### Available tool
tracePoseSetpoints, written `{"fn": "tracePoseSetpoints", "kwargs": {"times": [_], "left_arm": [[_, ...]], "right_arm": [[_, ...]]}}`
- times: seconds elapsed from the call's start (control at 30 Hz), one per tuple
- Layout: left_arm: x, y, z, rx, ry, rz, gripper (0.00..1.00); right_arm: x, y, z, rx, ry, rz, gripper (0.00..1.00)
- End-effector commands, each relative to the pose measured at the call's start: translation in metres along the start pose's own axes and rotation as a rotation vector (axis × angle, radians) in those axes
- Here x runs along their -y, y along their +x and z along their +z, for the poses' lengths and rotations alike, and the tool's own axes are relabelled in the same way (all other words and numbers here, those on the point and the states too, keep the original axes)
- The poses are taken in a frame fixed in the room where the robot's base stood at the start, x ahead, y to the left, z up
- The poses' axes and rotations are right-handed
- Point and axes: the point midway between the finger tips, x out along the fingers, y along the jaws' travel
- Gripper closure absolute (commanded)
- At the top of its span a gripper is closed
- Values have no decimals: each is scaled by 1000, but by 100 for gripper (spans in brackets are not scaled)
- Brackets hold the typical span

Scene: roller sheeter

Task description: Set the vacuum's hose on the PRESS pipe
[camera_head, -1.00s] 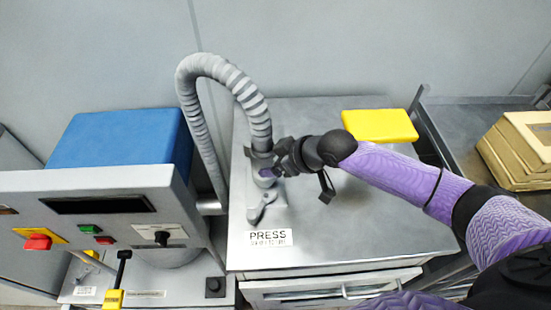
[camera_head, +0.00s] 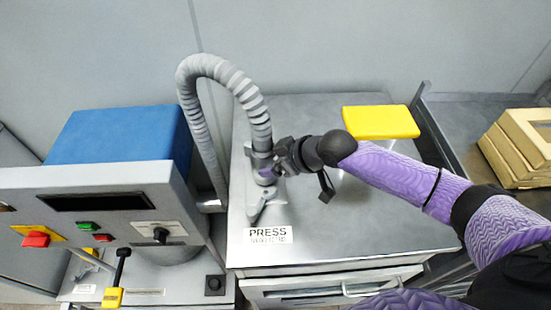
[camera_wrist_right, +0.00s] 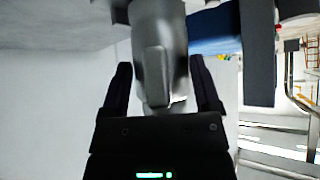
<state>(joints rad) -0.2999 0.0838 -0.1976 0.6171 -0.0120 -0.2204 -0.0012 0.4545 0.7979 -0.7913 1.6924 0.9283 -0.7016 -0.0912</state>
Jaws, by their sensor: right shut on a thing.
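The vacuum's grey ribbed hose (camera_head: 222,75) arches up from behind the machine and comes down at the PRESS pipe (camera_head: 264,190) on the steel cabinet top. My right gripper (camera_head: 272,164) is shut on the hose's end cuff, directly above the pipe. In the right wrist view the grey cuff (camera_wrist_right: 160,55) stands between the two dark fingers. The hose end seems to meet the pipe top, but the gripper partly hides the joint, so I cannot tell how far it is seated. A PRESS label (camera_head: 268,235) lies in front of the pipe. My left gripper is not in view.
A control panel (camera_head: 95,190) with a red button and a blue-topped machine (camera_head: 120,135) stand at the left. A yellow block (camera_head: 380,122) lies on the cabinet's back right. Boxes (camera_head: 520,145) stand at the far right. The cabinet top's (camera_head: 350,225) front right is clear.

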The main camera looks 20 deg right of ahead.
Motion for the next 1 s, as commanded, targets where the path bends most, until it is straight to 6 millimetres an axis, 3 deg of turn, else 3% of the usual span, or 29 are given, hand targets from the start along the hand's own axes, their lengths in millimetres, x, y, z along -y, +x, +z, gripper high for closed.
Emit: {"fn": "tracePoseSetpoints", "kwargs": {"times": [0.63,0.67,0.77,1.0], "left_arm": [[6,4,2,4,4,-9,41],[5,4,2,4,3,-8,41],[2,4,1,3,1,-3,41],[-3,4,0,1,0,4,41]], "right_arm": [[0,4,3,-3,-1,1,100],[0,4,3,-3,0,1,18],[0,4,4,-2,0,0,0],[0,4,5,1,0,0,0]]}}
